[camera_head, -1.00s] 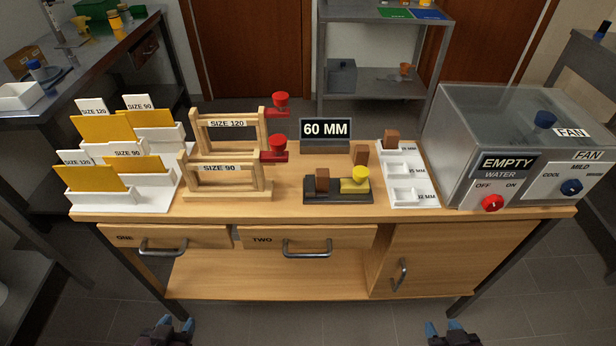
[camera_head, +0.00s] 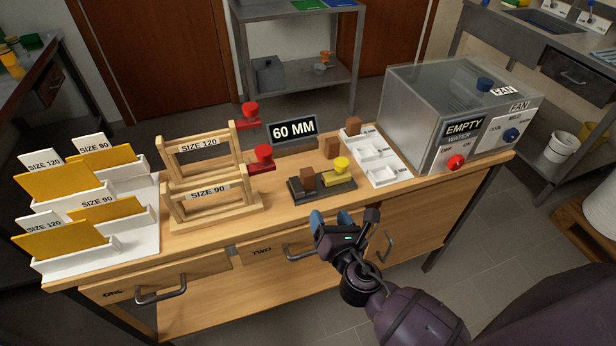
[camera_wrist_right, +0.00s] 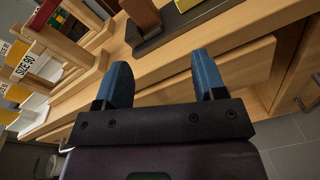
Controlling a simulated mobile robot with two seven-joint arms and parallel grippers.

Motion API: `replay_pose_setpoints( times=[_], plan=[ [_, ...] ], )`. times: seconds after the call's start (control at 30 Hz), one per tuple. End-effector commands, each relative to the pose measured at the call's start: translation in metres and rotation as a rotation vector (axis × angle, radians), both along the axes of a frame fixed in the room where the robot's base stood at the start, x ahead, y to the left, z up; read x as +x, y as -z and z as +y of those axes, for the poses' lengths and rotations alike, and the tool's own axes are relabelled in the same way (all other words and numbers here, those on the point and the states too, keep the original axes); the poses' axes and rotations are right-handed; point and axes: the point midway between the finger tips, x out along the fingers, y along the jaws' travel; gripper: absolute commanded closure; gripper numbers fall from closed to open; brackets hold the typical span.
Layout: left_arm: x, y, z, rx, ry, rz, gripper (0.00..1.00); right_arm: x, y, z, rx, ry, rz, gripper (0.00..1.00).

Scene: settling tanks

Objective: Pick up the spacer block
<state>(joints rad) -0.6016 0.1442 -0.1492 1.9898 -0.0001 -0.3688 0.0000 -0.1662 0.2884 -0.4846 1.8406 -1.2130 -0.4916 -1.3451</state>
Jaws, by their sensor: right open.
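My right gripper (camera_head: 330,219) is open and empty in front of the bench's front edge, short of the dark fixture. In the right wrist view, its blue fingers (camera_wrist_right: 163,78) are apart, with a brown block (camera_wrist_right: 142,14) and the fixture beyond. My left gripper is out of view.
The white tray (camera_head: 402,172) has labelled slots. A "60 MM" sign (camera_head: 293,130) stands behind the fixture. Wooden frames (camera_head: 210,205) with red knobs stand left of it, and a grey tank (camera_head: 425,105) to the right. Drawer handles (camera_head: 160,295) stick out from the bench front.

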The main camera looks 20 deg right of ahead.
Motion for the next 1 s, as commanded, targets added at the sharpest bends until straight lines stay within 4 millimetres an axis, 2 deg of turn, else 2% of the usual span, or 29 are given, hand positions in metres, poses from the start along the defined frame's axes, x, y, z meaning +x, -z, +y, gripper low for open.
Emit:
replay_pose_setpoints(
  times=[0.1,0.27,0.6,0.87,1.0],
  plan=[
    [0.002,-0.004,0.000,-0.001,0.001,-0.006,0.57,0.011,-0.016,0.011,-0.227,-0.040,-0.069,0.36],
    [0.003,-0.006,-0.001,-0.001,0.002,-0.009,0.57,0.019,-0.025,0.017,-0.368,-0.057,-0.114,0.36],
    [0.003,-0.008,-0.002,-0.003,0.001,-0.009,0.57,0.063,-0.026,0.019,-0.380,-0.059,-0.118,0.36],
    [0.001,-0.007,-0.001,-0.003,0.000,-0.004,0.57,0.079,-0.027,0.017,-0.378,-0.058,-0.117,0.36],
    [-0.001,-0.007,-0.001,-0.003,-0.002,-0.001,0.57,0.098,-0.029,0.013,-0.377,-0.058,-0.117,0.36]
  ],
)
